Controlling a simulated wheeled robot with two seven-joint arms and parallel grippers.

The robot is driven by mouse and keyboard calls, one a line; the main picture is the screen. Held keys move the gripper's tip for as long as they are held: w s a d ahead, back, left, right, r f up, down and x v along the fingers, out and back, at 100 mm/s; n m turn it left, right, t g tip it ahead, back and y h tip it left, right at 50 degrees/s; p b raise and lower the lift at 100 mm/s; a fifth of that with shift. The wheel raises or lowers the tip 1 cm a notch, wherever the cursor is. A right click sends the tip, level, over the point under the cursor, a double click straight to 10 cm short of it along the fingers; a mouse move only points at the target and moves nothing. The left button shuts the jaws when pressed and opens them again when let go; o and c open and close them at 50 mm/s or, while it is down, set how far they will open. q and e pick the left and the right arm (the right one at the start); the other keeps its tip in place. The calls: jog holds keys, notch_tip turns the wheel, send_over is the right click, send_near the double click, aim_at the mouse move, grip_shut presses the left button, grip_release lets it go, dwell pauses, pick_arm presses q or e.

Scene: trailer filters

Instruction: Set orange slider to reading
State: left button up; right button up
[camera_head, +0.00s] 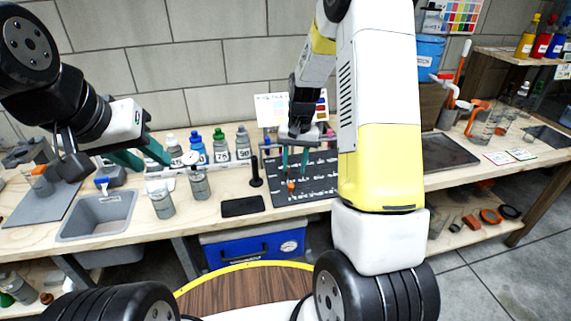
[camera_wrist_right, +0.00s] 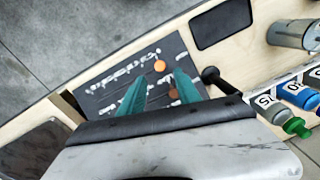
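The orange slider (camera_head: 291,186) is a small orange knob on a dark panel (camera_head: 318,184) with white markings, lying on the bench. In the right wrist view the orange slider (camera_wrist_right: 160,65) shows just past the fingertips, in the gap between them. A brown knob (camera_wrist_right: 173,93) sits nearer the gripper on the same panel. My right gripper (camera_head: 294,168) points down over the panel with its teal fingers apart and nothing held; contact with the slider cannot be told. My left gripper (camera_head: 152,156) is open and empty over the left side of the bench, near the bottles.
Numbered bottles (camera_head: 221,147) stand left of the panel, with grey jars (camera_head: 199,184) before them. A grey basin (camera_head: 98,214) is at left. My right arm hides the panel's right side.

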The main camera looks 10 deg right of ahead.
aim_at(292, 185)
jog(key=f, duration=0.7)
jog(key=shift+a+f, duration=0.2)
jog(key=shift+a, duration=0.15)
grip_shut()
dwell(1.1)
